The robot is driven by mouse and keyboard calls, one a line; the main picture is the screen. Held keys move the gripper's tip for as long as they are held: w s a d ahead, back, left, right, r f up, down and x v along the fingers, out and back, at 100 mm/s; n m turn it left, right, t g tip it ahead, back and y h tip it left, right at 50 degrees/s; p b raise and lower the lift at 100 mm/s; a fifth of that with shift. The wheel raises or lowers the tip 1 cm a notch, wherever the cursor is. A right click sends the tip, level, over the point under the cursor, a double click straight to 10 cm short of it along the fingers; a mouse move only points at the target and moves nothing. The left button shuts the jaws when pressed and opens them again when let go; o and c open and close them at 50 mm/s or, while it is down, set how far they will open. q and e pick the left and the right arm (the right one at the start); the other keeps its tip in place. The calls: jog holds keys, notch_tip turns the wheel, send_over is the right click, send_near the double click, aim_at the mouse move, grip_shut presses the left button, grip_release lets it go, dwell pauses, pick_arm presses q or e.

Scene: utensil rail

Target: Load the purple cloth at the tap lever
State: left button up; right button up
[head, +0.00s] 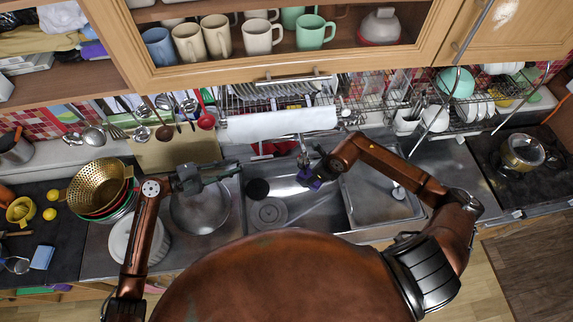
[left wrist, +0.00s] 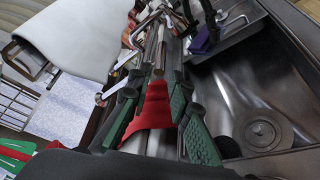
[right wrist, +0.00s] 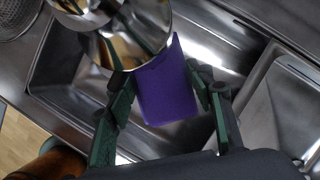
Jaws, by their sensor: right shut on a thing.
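The purple cloth (head: 310,183) is in my right gripper (head: 322,176), over the sink beside the tap (head: 303,155). In the right wrist view the cloth (right wrist: 167,90) sits between the fingers of my right gripper (right wrist: 163,100), its upper edge overlapping shiny curved metal (right wrist: 140,35). The cloth also shows in the left wrist view (left wrist: 203,40), near the metal tap parts. I cannot tell whether cloth and lever touch. My left gripper (head: 236,168) is left of the tap, its fingers apart with red cloth (left wrist: 152,112) showing between them; no grip is visible.
A white towel (head: 280,125) hangs above the sink, with the red cloth behind and below it. The sink basin (head: 290,205) is below my right gripper. A stack of bowls and a gold colander (head: 95,187) stands left. A dish rack (head: 455,105) is at right.

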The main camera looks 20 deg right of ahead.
pick_arm(q)
jog(key=shift+d+r+m+g, duration=0.3)
jog(key=shift+r+m, duration=0.35)
jog(key=shift+m, duration=0.55)
jog(key=c, duration=0.3)
jog(key=r+m+y, duration=0.1)
jog(key=m, duration=0.2)
jog(key=d+r+m+g, duration=0.1)
jog(key=r+m, duration=0.1)
jog(key=m, duration=0.2)
jog(key=d+r+m+y, duration=0.1)
jog(key=m, duration=0.2)
jog(key=shift+w+r+m+g+y, duration=0.2)
jog(key=shift+r+m+g+y, duration=0.1)
jog(key=shift+m+g, duration=0.1)
grip_shut()
notch_tip(320, 180, up, 4)
jog(key=m+y, duration=0.2)
jog(key=m, duration=0.8)
jog(key=m+y, duration=0.2)
jog(key=m, duration=0.3)
send_over(265, 157)
jog(key=a, duration=0.3)
notch_tip(265, 157, down, 5)
notch_tip(265, 157, down, 3)
jog(key=shift+d+r, duration=0.1)
jog(key=shift+r, duration=0.05)
jog(key=shift+w+f, duration=0.1)
jog(key=shift+f, duration=0.5)
